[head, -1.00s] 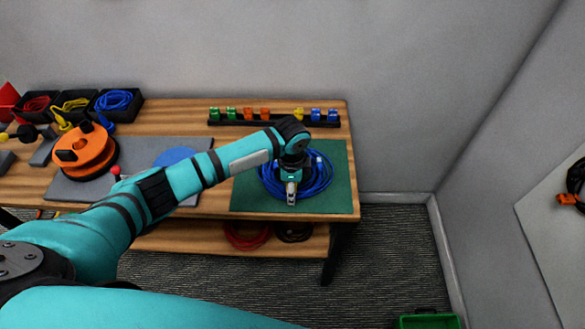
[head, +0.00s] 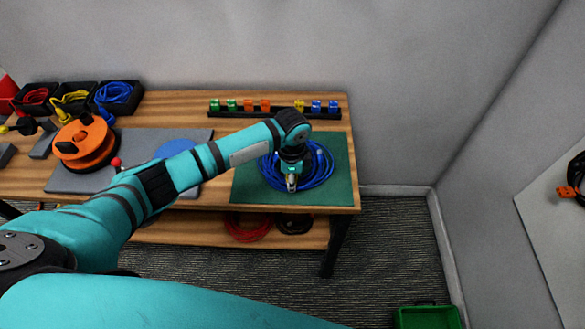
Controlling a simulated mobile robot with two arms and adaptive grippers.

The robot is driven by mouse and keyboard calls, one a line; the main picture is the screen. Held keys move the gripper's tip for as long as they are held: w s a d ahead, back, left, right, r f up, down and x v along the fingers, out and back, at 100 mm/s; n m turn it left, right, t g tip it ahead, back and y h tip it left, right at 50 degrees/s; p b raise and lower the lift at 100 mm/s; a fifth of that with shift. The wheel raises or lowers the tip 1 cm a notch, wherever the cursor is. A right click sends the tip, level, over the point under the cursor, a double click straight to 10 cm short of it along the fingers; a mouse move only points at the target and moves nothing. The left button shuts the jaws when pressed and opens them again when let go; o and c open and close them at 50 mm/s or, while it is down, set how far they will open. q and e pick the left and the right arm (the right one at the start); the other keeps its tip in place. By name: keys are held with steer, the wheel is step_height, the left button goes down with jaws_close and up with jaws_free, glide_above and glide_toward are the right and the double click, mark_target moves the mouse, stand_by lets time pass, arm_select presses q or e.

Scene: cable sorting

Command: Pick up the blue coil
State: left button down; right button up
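The blue coil (head: 325,166) lies on the green mat (head: 342,195) at the right end of the wooden table. The wrist and gripper hide part of the coil. I cannot tell whether the fingers are apart or shut, or whether they touch the cable. My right gripper is not in view.
A rack with colored connectors (head: 276,111) stands behind the mat. An orange reel (head: 85,142) sits on a grey mat (head: 72,183) at left, near black bins (head: 118,98) of cables. A green crate (head: 427,317) is on the floor.

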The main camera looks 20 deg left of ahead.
arm_select(q)
steer(key=shift+r, duration=0.1)
steer(key=shift+r+b, duration=0.3)
steer(key=shift+r, duration=1.2)
steer(key=shift+s+d+r, duration=0.1)
steer(key=shift+s+r, duration=0.05)
steer(key=shift+s, duration=0.05)
steer(key=s+d+r+b, duration=0.1)
steer(key=s+d, duration=0.2)
steer(key=s, duration=1.2)
steer(key=shift+r, duration=0.25)
steer(key=shift+d, duration=0.1)
